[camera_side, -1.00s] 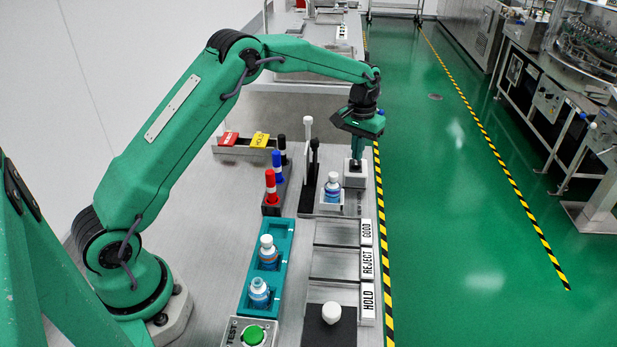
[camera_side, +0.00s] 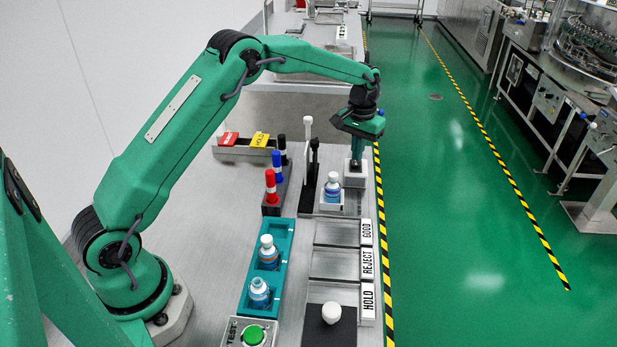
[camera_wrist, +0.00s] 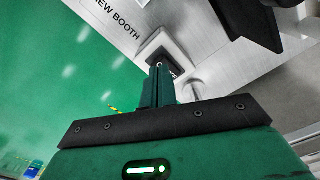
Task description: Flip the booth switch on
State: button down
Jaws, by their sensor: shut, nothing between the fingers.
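The booth switch is a small black rocker in a dark frame (camera_wrist: 170,58) on a light metal box, seen in the wrist view just beyond my fingertips. In the side view its pale box (camera_side: 355,180) stands at the table's right edge, right of the inspection booth. My gripper (camera_side: 357,163) points down at the top of this box, shut and empty. In the wrist view my shut fingers (camera_wrist: 158,82) overlap the switch's near side and hide part of it. I cannot tell whether they touch it or which way the rocker is tipped.
The booth, with a dark panel (camera_side: 311,178) and white-topped post (camera_side: 307,125), holds a bottle (camera_side: 333,187) close left of my gripper. A teal rack (camera_side: 283,240) holds two bottles. Labelled trays (camera_side: 335,264) lie in front. Green floor is open to the right.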

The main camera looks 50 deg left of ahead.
aim_at(356, 164)
jog(key=shift+f, duration=1)
dwell(0.8)
jog(key=shift+r, duration=0.1)
jog(key=shift+r, duration=3.45)
